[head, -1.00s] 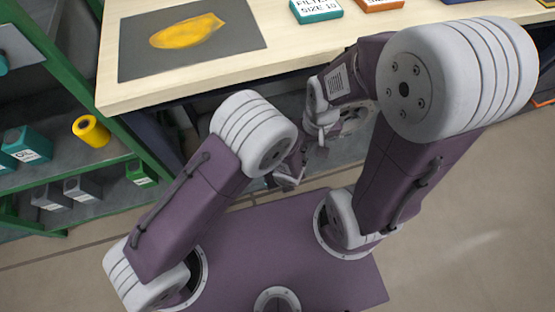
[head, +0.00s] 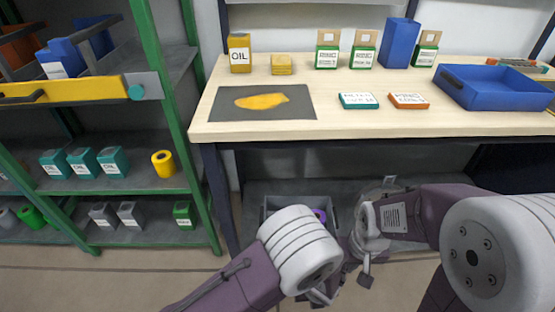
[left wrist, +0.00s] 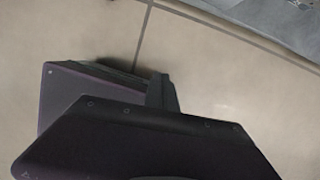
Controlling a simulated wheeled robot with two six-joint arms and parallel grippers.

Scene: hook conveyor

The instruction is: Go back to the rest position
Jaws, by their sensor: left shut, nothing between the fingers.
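My left arm comes in at the bottom of the head view, and its pale elbow hides most of its forearm. What shows of my left gripper (head: 322,294) is a small part just past that elbow, low over the floor. In the left wrist view its dark fingers (left wrist: 161,92) are together with nothing between them, above bare floor. My right arm is folded in from the right. My right gripper (head: 364,276) hangs below its wrist, small and dark; its jaw opening cannot be made out.
A wooden table (head: 330,125) stands ahead, with a grey mat (head: 215,103), boxes and a blue tray (head: 490,98) on it. A grey bin (head: 255,215) sits on the shelf below, partly behind my left elbow. A green-framed rack (head: 170,125) stands left. Floor is clear at lower left.

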